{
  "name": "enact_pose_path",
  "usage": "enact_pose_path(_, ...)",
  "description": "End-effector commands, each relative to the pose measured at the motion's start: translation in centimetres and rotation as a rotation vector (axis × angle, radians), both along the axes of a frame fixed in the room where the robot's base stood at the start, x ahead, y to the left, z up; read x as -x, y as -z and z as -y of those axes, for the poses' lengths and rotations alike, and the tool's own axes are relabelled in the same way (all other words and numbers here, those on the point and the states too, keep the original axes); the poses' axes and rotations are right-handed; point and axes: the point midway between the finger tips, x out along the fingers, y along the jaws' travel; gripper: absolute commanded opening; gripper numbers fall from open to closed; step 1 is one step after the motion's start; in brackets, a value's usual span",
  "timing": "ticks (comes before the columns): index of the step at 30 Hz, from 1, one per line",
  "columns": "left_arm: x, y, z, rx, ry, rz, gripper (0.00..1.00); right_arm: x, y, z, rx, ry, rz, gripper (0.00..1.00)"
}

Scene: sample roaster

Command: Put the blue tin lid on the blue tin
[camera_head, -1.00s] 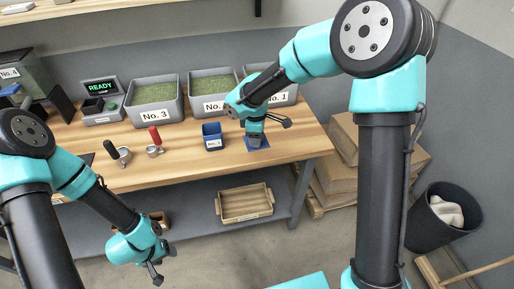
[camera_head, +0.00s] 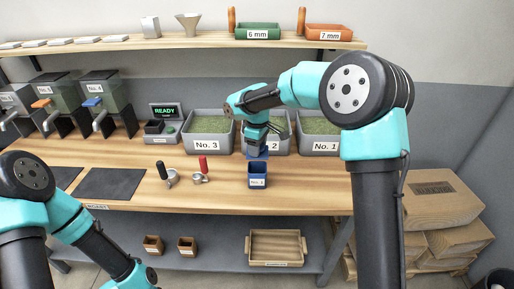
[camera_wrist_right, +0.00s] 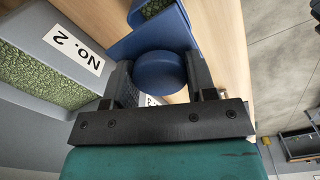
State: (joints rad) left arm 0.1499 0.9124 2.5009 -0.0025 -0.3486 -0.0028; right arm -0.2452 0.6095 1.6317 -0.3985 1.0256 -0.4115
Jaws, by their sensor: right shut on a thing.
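The blue tin (camera_head: 258,181), an open square box with a white label, stands on the wooden bench in front of bin No. 2. My right gripper (camera_head: 256,151) is shut on the blue tin lid (camera_head: 264,154) and shows just above the tin in the head view. The wrist view shows the lid's round blue top (camera_wrist_right: 163,72) between the fingers, with a flat blue part (camera_wrist_right: 120,47) behind it. The gripper hides much of the lid. I cannot tell the exact gap between lid and tin. My left gripper is out of view; only its arm shows at lower left.
Grey bins No. 3 (camera_head: 208,130) and No. 1 (camera_head: 324,135) stand behind, with bin No. 2 (camera_wrist_right: 75,45) between them. The bench right of the tin is clear.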

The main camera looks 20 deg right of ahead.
Motion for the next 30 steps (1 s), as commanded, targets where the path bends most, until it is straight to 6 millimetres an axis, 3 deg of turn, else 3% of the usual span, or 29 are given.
enact_pose_path(8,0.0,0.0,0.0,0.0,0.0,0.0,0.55,0.0,0.9,0.0,0.001,-0.001,-0.001,0.28)
enact_pose_path(30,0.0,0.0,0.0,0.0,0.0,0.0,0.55,0.0,5.7,0.0,0.001,-0.001,0.001,0.28)
